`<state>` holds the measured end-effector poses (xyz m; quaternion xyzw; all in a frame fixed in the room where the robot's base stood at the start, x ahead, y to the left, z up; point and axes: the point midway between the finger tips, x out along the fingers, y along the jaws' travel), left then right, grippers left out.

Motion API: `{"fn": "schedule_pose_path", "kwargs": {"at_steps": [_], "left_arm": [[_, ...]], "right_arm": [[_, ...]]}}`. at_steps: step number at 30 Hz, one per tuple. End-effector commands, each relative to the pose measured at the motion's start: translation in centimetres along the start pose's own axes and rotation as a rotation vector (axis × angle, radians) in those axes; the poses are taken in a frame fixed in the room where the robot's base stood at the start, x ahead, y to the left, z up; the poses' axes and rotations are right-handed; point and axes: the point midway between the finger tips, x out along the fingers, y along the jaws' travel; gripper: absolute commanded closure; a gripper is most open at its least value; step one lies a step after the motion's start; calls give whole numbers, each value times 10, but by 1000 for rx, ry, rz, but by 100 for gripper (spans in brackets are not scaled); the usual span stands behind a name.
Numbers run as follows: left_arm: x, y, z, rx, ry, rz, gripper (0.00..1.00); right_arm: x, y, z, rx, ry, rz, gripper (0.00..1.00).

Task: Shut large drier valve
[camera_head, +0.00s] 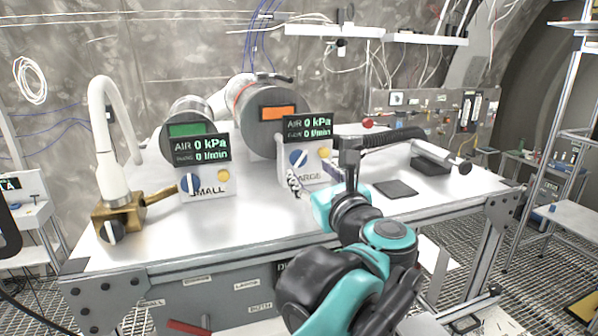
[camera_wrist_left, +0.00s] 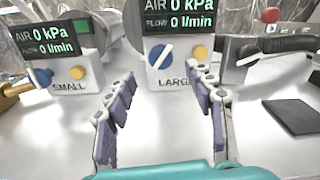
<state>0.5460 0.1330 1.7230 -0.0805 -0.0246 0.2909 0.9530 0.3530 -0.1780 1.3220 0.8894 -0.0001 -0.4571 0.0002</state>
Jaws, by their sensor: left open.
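The large drier valve is a round blue knob (camera_head: 299,159) with a diagonal white bar, on a white box labelled LARGE. In the left wrist view the knob (camera_wrist_left: 161,55) is straight ahead, its bar running from lower left to upper right. A yellow button (camera_wrist_left: 200,52) is to its right. My left gripper (camera_head: 312,180) is open and empty in front of the box, its fingers (camera_wrist_left: 164,110) spread and apart from the knob. The display (camera_head: 307,126) above reads AIR 0 kPa, FLOW 0 l/min. My right gripper is not in view.
The SMALL box has a similar knob (camera_head: 191,184) and a yellow button, left of the LARGE box. A brass fitting (camera_head: 120,215) with a white hose stands at the table's left. A dark flat pad (camera_head: 395,188) lies right of my gripper. The table front between the boxes is clear.

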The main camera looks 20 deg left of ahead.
Motion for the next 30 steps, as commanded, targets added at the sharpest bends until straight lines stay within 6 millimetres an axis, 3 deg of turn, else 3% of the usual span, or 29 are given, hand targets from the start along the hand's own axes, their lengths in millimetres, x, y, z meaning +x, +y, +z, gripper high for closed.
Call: {"fn": "schedule_pose_path", "kwargs": {"at_steps": [9,21,23,27,30], "left_arm": [[50,1,2,2,-1,4,46],[60,0,0,3,0,1,46],[60,0,0,3,0,1,59],[60,0,0,3,0,1,96],[60,0,0,3,0,1,96]], "right_arm": [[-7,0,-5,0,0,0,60],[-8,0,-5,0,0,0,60],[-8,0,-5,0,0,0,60],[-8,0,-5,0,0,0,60],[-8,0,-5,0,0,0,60]]}}
